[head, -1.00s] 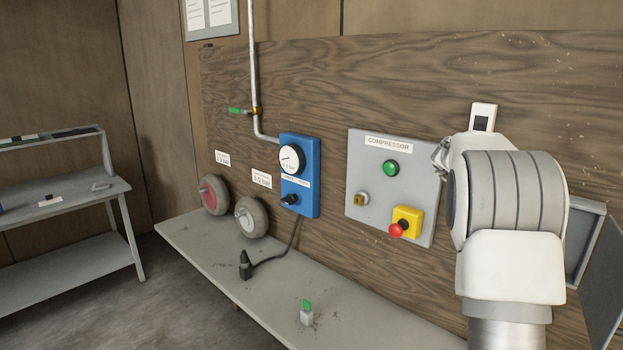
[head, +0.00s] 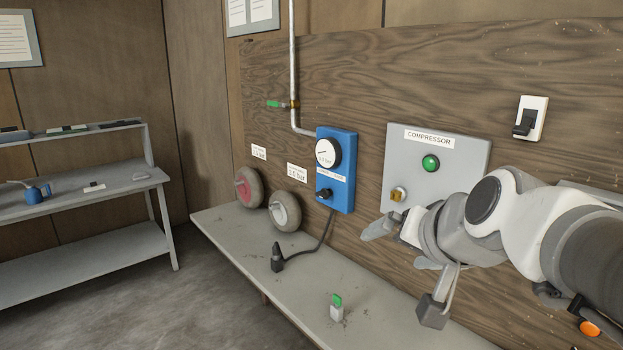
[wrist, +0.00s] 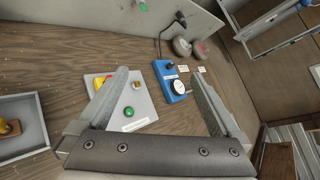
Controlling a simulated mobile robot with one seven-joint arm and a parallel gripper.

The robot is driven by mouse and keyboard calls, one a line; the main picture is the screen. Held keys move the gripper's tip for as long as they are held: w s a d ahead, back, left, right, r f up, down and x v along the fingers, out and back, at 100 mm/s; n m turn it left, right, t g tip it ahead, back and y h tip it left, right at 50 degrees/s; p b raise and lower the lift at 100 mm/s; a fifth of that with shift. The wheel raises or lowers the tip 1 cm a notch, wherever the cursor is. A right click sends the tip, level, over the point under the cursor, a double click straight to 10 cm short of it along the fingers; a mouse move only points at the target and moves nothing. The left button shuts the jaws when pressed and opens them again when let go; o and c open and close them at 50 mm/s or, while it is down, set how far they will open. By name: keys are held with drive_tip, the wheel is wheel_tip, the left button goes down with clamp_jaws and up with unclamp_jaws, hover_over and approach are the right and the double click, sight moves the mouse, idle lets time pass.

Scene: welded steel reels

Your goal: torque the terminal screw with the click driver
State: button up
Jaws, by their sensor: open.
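I cannot make out a click driver or a terminal screw in either view. My gripper (head: 403,246) is open and empty in front of the lower part of the compressor panel (head: 456,160). The wrist view shows its two fingers spread wide (wrist: 158,74), with the panel (wrist: 143,103) and the blue gauge unit (wrist: 163,72) beyond them. My arm hides the panel's lower right in the head view. A grey open box (wrist: 35,108) with a small orange-brown part (wrist: 9,128) inside is at the left of the wrist view; I cannot tell what the part is.
A grey workbench (head: 110,205) at left holds a small blue object (head: 38,193). Floor lies open between them.

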drive_tip(key=s+d+f+n+g+h, duration=0.1)
drive_tip(key=s+f+n+g, duration=0.3)
drive_tip(key=s+f, duration=0.6)
drive_tip(key=s, duration=0.3)
drive_tip(key=shift+s+d+f+n+g+h, duration=0.2)
drive_tip(key=shift+s+n+g+h, duration=0.1)
drive_tip(key=shift+s+h, duration=0.1)
drive_tip(key=shift+w, duration=0.1)
